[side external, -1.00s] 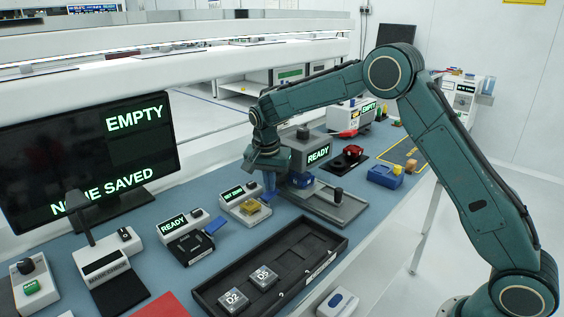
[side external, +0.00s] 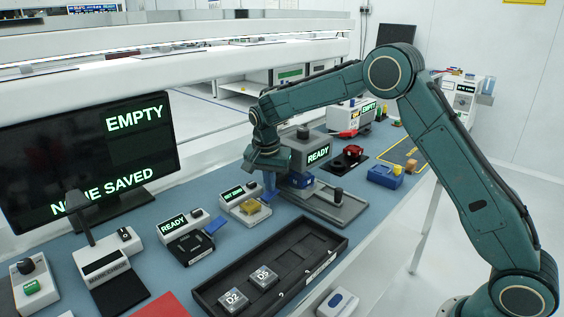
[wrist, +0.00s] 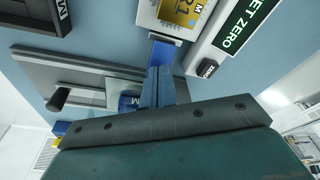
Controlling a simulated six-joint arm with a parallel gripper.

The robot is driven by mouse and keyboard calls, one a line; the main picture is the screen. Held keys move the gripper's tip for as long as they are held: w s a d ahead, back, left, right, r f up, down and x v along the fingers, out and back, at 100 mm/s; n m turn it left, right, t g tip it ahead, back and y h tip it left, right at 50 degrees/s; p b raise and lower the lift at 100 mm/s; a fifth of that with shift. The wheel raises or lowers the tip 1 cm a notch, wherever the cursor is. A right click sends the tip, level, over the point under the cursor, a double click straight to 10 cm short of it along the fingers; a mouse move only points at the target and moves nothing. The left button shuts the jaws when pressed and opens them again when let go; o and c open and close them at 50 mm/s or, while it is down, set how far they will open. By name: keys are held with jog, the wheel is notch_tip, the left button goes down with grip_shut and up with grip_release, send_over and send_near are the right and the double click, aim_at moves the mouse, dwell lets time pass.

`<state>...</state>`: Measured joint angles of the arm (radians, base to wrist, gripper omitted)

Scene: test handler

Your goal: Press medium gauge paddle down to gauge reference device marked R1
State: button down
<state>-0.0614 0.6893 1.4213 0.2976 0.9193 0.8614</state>
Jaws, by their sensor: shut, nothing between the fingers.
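The medium gauge (side external: 232,194) is a pale box with a green-lit display; its SET ZERO display (wrist: 243,20) shows in the wrist view. The yellow reference device marked R1 (wrist: 184,12) sits on it, and shows as a yellow block (side external: 251,207) in the side view. The blue paddle (wrist: 161,52) sticks out from the gauge beside the device. My gripper (wrist: 157,74) is shut and empty, its fingertips close to the paddle's outer end. In the side view my gripper (side external: 268,176) is above the paddle side of the gauge. Whether they touch is unclear.
A taller station with a READY display (side external: 318,154) and a grey base plate with a black knob (side external: 338,193) stands close to the right. Another READY gauge (side external: 172,224) stands to the left. A black tray (side external: 313,228) holds blocks D2 and D5 in front.

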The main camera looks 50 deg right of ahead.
aim_at(270, 194)
jog(key=shift+s+f, duration=0.1)
jog(key=shift+f, duration=1.1)
dwell(1.2)
jog(key=shift+r, duration=0.15)
jog(key=shift+w+d+v, duration=0.1)
jog(key=shift+d+v, duration=0.1)
jog(key=shift+v, duration=0.95)
jog(key=shift+w+d+v, duration=0.15)
jog(key=shift+d+v, duration=0.05)
jog(key=shift+v, duration=0.9)
jog(key=shift+w+d+v, duration=0.1)
jog(key=shift+d+v, duration=0.1)
jog(key=shift+v, duration=0.95)
jog(key=shift+w+r, duration=0.1)
jog(key=shift+r, duration=0.15)
